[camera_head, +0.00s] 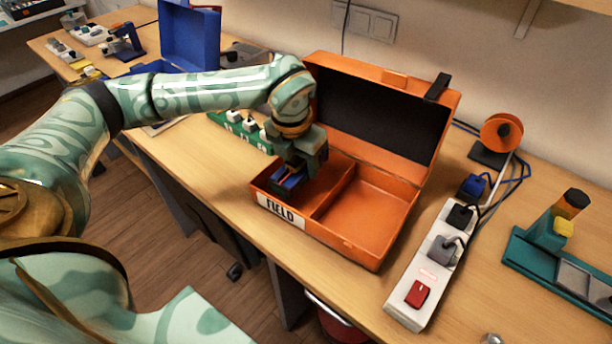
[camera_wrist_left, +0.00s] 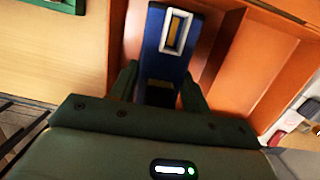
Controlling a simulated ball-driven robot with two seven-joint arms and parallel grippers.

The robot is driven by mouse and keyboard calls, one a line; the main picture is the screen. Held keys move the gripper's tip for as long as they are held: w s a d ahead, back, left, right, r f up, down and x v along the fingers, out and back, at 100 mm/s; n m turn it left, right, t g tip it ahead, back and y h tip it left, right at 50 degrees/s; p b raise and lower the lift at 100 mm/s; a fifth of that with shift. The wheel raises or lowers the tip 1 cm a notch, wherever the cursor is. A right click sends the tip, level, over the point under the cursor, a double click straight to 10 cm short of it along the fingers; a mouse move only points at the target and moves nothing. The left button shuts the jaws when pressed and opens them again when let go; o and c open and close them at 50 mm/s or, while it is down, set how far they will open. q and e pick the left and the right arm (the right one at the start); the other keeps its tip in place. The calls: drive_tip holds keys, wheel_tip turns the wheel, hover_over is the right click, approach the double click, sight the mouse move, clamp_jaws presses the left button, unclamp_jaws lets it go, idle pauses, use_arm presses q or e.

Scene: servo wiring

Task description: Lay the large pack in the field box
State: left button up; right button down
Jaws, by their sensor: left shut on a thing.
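The orange field box (camera_head: 379,203) stands open on the bench, its lid leaning back and a "FIELD" label on its front. A divider splits it into a left and a right compartment. My left gripper (camera_head: 290,177) is down at the left compartment and shut on a blue pack (camera_head: 288,183). In the left wrist view the blue pack (camera_wrist_left: 165,50), with a white-framed window on it, sits between the fingers with orange box walls around it. I cannot tell whether the pack touches the box floor. The right compartment is empty. My right gripper is not in view.
A white power strip (camera_head: 408,287) with several plugs lies right of the box. An orange cable reel (camera_head: 501,132) and a teal stand (camera_head: 546,236) are further right. A green charger rack (camera_head: 240,132) and an open blue box (camera_head: 188,38) are behind to the left.

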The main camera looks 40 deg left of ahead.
sight(305, 175)
use_arm(q)
drive_tip(key=shift+w+d+f, duration=0.25)
drive_tip(key=shift+d+f, duration=0.1)
drive_tip(key=shift+f, duration=0.1)
wheel_tip(305, 175, down, 3)
drive_tip(key=shift+w+f+b, duration=0.15)
drive_tip(key=shift+b, duration=0.45)
drive_tip(key=o, duration=1.5)
drive_tip(key=r+p, duration=0.1)
drive_tip(key=r, duration=0.3)
drive_tip(key=s+r+p, duration=0.1)
drive_tip(key=r, duration=0.3)
drive_tip(key=s+r+p, duration=0.1)
drive_tip(key=r, duration=0.3)
